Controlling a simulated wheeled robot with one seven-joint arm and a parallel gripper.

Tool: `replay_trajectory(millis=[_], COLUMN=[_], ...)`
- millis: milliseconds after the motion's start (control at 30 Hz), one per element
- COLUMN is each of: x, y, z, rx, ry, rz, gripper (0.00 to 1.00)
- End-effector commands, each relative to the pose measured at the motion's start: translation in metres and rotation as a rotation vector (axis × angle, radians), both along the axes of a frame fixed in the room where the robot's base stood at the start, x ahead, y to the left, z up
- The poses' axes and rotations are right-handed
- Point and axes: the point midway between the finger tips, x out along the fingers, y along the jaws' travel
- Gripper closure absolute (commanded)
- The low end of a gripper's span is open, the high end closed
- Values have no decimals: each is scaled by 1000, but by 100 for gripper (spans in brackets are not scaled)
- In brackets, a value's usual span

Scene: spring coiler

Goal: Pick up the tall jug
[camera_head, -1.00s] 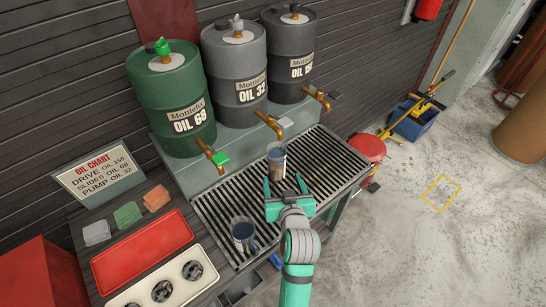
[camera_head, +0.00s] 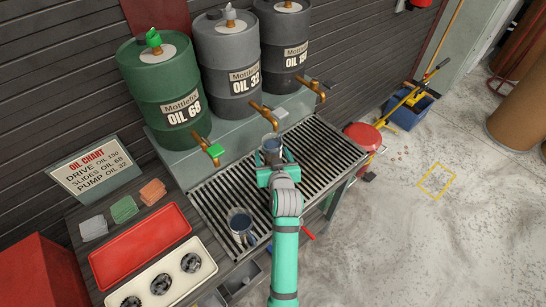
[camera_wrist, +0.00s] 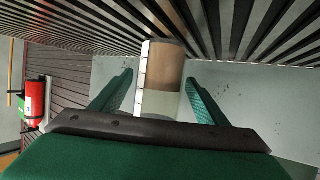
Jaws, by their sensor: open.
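The tall jug (camera_head: 272,145) stands on the slatted grate (camera_head: 318,150) below the middle oil tap, partly hidden by my gripper in the head view. In the wrist view the jug (camera_wrist: 162,75) shows a brownish body with a pale band and lies between my two green fingers. My gripper (camera_head: 275,158) is open around the jug, with visible gaps on both sides in the wrist view. A second, shorter-looking jug (camera_head: 240,222) with dark blue inside stands on the grate's near left part.
Drums of oil (camera_head: 165,90) with brass taps (camera_head: 263,112) stand behind the grate, the taps jutting out over it. A red tray (camera_head: 139,246) and a pale tray (camera_head: 160,285) with dark round parts lie to the left. The grate's right part is clear.

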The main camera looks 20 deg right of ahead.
Motion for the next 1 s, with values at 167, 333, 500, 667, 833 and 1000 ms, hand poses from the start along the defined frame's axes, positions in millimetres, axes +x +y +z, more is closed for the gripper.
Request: replay_trajectory(millis=[167,333,500,667,833,1000], x=[2,2,2,2,2,2], y=[-1,-1,-1,-1,-1,-1], z=[0,0,0,0,4,18], rx=[0,0,0,0,0,-2], ry=[-1,-1,-1,-1,-2,-4], rz=[0,0,0,0,0,0], gripper=[32,54,84,84,84,84])
